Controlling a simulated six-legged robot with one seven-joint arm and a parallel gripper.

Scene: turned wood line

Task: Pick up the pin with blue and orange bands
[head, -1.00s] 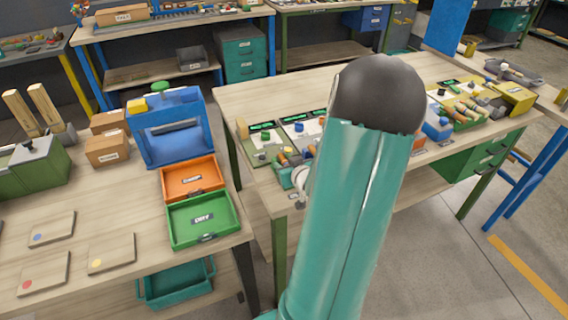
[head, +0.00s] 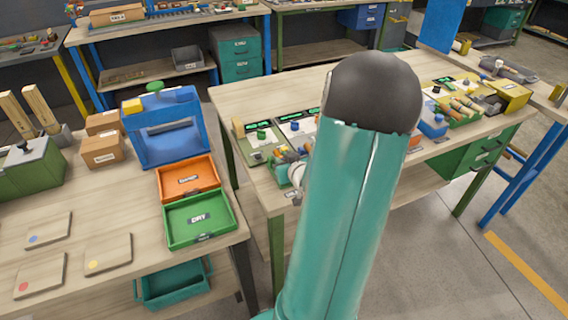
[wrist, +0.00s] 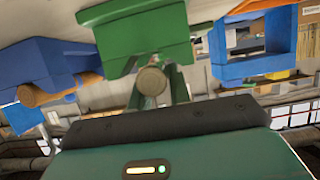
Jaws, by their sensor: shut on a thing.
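My gripper (wrist: 152,80) is shut on a wooden pin (wrist: 151,82) in the wrist view. The pin is seen end-on, as a round pale brown face between the green fingers. Its blue and orange bands do not show from this side, so I cannot confirm its colours. In the head view my arm hides the gripper and the pin; only a white wrist part shows beside the arm, over the near edge of the middle bench (head: 255,90).
A green tray (head: 168,238) and an orange tray (head: 163,187) stand on the left bench, before a blue bin (head: 142,148). Panels with green displays stand on the middle bench. A yellow box (head: 512,97) and several banded pieces lie at its right.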

